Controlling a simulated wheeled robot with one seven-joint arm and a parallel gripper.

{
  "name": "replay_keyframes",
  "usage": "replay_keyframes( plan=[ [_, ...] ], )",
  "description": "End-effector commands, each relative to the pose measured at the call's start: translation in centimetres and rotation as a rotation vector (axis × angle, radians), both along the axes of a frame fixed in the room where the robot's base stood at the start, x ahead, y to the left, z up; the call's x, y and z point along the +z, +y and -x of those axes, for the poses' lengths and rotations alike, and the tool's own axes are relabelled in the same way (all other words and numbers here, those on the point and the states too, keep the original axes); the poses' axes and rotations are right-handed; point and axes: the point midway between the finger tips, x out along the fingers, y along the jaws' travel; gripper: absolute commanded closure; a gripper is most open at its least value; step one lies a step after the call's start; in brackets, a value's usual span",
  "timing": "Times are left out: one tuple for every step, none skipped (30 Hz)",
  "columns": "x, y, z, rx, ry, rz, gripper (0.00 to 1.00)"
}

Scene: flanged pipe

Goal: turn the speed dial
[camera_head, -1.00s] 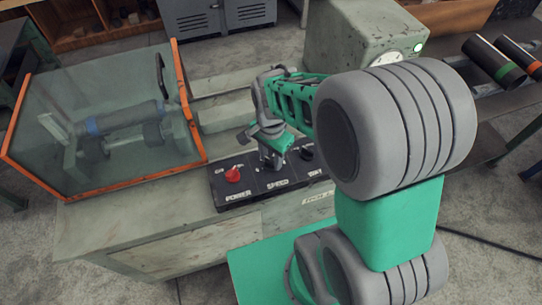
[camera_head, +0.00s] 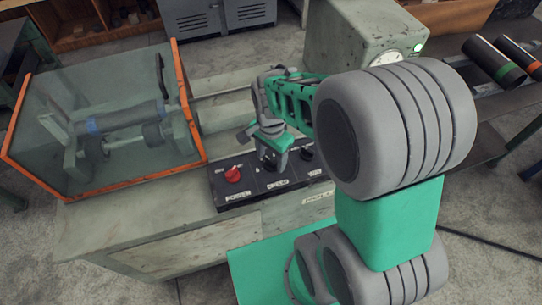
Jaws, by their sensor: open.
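A black control panel (camera_head: 240,194) lies on the front of the pale machine bench. It carries a red knob (camera_head: 232,174) labelled POWER at the left, a middle position labelled SPEED, and a dark knob (camera_head: 306,153) at the right. My gripper (camera_head: 271,160) points down over the SPEED position, with its jaws open around or right beside the dial there. The speed dial itself is mostly hidden by the gripper, so I cannot tell its angle or whether the fingers touch it.
A glass guard with an orange frame (camera_head: 108,186) covers a pipe with blue bands at the left. A pale headstock box (camera_head: 345,35) with a gauge (camera_head: 388,58) and a green lamp (camera_head: 418,48) stands behind my arm. Dark cylinders (camera_head: 492,60) lie at the right.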

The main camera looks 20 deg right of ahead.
Motion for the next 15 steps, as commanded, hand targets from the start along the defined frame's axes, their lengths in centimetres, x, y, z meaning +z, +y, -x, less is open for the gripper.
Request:
replay_keyframes(
  plan=[
    [0.1,0.0,0.0,0.000,-0.001,-0.001,0.40],
    [0.3,0.0,-0.1,0.000,-0.002,0.000,0.40],
    [0.8,0.0,-0.1,0.000,-0.004,0.000,0.40],
    [1.2,0.0,-0.1,0.000,-0.004,0.000,0.40],
    [1.7,0.0,-0.2,0.000,-0.006,0.000,0.40],
    [2.5,0.0,-0.1,0.000,-0.004,0.000,0.40],
    [3.1,0.0,-0.2,0.000,-0.007,0.000,0.40],
    [3.8,0.0,-0.2,0.000,-0.007,0.000,0.40],
    [4.6,0.0,-0.1,0.000,-0.004,0.000,0.40],
    [5.2,0.0,-0.1,0.000,-0.006,0.000,0.40],
    [5.8,0.0,-0.1,0.000,-0.006,0.000,0.40],
    [6.4,0.0,-0.1,0.000,-0.004,0.000,0.40],
    [6.8,0.0,-0.1,0.000,-0.004,0.000,0.40],
    [7.2,0.0,-0.1,0.000,-0.004,0.000,0.40],
    [7.5,0.0,0.0,0.000,-0.002,0.000,0.40]
  ],
)
